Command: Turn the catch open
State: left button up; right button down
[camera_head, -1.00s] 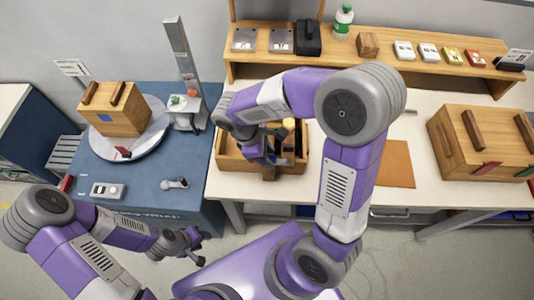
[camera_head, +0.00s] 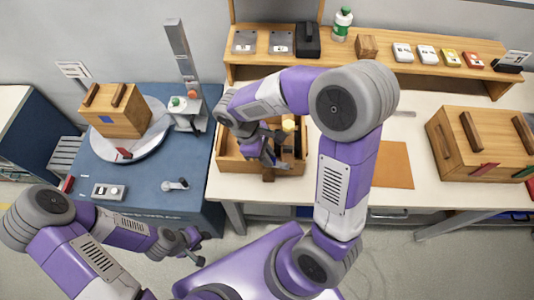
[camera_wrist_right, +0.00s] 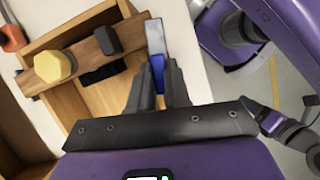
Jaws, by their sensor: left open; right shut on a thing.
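My right gripper (camera_head: 272,155) is over the front of an open wooden box (camera_head: 230,162) on the white bench. In the right wrist view the right gripper (camera_wrist_right: 158,88) is shut on a blue-and-grey tool (camera_wrist_right: 155,42), its flat grey part sticking out beyond the fingertips. A wooden bar with a yellow hexagonal knob (camera_wrist_right: 54,68) and a dark block lies across the box beside it. My left gripper (camera_head: 194,246) is open and empty, low in front of the blue table.
The white turntable (camera_head: 150,140) sits on the blue table (camera_head: 145,192), near a grey post and a small switch box (camera_head: 108,192). Another wooden case (camera_head: 480,150) stands at the right of the bench. A shelf (camera_head: 380,55) runs behind. An orange mat (camera_head: 393,165) lies clear.

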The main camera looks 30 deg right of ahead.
jog(key=m+g+y+p, duration=0.1)
jog(key=m, duration=0.2)
jog(key=shift+d+m, duration=0.1)
jog(key=shift+m, duration=0.3)
jog(key=m+y+p, duration=0.1)
jog(key=m, duration=0.1)
jog(key=m+y+p, duration=0.1)
jog(key=m, duration=0.1)
jog(key=shift+d+f+m+g, duration=0.1)
jog(key=shift+m+g, duration=0.2)
jog(key=m, duration=0.2)
jog(key=m+y+p, duration=0.1)
jog(key=m, duration=0.1)
jog(key=shift+d+y, duration=0.1)
jog(key=shift+y, duration=0.2)
jog(key=shift+s+f+m+y+p, duration=0.1)
jog(key=shift+m+y+p, duration=0.5)
jog(key=shift+m, duration=1.1)
jog(key=c, duration=1.3)
grip_release()
jog(key=shift+d, duration=0.1)
jog(key=shift+c, duration=0.2)
jog(key=shift+o, duration=1.3)
